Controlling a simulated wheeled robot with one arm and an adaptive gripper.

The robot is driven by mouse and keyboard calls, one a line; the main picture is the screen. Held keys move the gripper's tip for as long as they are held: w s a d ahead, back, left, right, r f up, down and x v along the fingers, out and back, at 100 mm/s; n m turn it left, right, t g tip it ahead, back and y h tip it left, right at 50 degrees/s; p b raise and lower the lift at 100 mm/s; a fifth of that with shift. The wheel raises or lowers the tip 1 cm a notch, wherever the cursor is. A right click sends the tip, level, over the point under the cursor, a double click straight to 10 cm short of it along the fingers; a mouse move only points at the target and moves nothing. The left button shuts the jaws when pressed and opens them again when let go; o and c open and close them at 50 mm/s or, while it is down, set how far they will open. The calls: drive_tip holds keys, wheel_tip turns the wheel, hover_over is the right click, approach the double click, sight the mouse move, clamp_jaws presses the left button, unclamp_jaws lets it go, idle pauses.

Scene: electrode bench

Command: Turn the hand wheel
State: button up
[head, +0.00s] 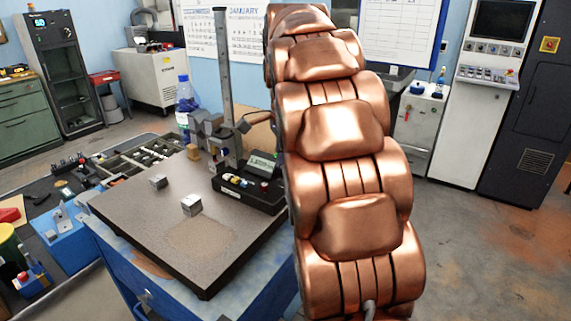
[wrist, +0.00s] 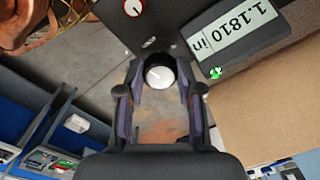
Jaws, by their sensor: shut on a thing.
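My copper arm covers the right of the gauge, and my gripper is hidden there.
Two small metal blocks (head: 191,204) (head: 158,181) sit on the granite plate (head: 140,228). A parts tray (head: 125,165) and a blue bottle (head: 184,92) are behind the plate. The plate's front is clear.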

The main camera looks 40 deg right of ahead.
drive_tip(key=o, duration=1.2)
drive_tip(key=shift+c, duration=0.2)
drive_tip(key=shift+r, duration=0.2)
